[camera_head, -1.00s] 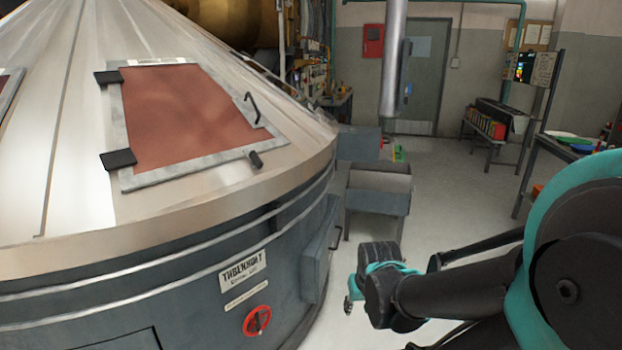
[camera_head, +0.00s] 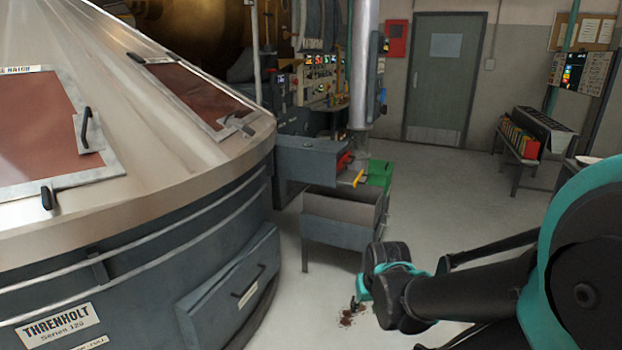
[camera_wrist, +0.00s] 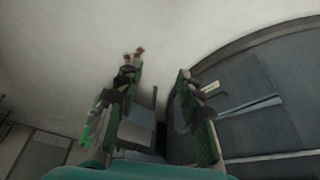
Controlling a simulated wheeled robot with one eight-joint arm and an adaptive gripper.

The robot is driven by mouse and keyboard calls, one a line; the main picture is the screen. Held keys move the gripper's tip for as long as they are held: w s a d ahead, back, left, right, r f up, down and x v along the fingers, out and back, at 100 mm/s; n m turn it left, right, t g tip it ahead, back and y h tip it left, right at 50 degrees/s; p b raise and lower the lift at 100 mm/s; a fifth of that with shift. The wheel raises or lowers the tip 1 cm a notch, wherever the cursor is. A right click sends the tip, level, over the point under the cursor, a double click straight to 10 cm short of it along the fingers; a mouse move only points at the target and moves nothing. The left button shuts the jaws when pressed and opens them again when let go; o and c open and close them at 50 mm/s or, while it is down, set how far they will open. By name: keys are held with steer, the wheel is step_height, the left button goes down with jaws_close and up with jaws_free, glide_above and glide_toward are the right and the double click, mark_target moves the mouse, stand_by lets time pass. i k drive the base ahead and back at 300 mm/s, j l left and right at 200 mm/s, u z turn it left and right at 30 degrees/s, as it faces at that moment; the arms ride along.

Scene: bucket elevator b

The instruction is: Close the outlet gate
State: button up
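A grey box-shaped outlet (camera_head: 318,158) stands right of the big round vat, by the foot of the vertical pipe. A yellow handle (camera_head: 357,178) sticks out at its right end, with a red part beside it. I cannot tell from here how far any gate in it stands open. An open grey bin (camera_head: 340,232) is below the outlet. My gripper (camera_head: 360,292) hangs low in front of the bin, apart from the outlet and handle. In the wrist view my gripper (camera_wrist: 157,72) has its two fingers spread, with nothing between them.
The vat (camera_head: 130,240) fills the left side, with a handled panel (camera_head: 232,290) low on it. Reddish-brown bits (camera_head: 348,318) lie on the floor near my gripper. A green box (camera_head: 380,173) stands behind the bin.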

mark_target(351, 177)
steer(key=i+l, duration=0.15)
steer(key=l, duration=0.2)
steer(key=i+l, duration=0.15)
steer(key=l, duration=0.2)
steer(key=i+l, duration=0.15)
steer(key=l, duration=0.15)
steer(key=i+l, duration=0.15)
steer(key=l, duration=0.2)
steer(key=i+l+u, duration=0.1)
steer(key=l, duration=0.25)
steer(key=i+l+u, duration=0.15)
steer(key=i+l, duration=0.5)
